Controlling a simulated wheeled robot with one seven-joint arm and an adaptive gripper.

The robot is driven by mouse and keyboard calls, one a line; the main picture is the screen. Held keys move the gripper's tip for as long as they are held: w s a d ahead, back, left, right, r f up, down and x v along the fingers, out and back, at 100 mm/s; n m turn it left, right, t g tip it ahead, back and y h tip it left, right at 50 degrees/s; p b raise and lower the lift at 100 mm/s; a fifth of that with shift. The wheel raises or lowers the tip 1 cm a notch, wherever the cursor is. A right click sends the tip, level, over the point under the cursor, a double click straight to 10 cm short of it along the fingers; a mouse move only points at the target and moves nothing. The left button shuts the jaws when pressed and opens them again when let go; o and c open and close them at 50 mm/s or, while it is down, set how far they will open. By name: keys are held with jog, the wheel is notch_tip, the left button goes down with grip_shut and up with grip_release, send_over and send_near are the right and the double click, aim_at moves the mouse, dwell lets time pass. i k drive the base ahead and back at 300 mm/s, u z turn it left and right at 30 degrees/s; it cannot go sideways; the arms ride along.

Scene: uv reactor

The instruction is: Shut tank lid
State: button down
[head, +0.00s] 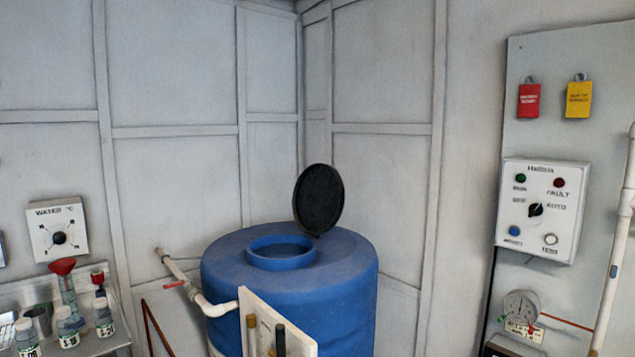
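The blue tank (335,275) stands in the corner of the room. Its round opening has a raised blue rim (282,262) on top. The black tank lid (319,199) stands up, tilted open, at the right back side of the opening. Its lower edge is close to the tank top, and the opening is uncovered. My gripper is not in view.
A white pipe with a red valve handle (174,284) runs along the tank's left. A white panel (262,322) stands in front of the tank. Bottles on a metal shelf (112,341) are at left. A control box (541,210) hangs at right.

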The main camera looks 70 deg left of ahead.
aim_at(319, 196)
jog(key=u, duration=0.85)
jog(key=i, duration=0.9)
jog(key=u, duration=0.85)
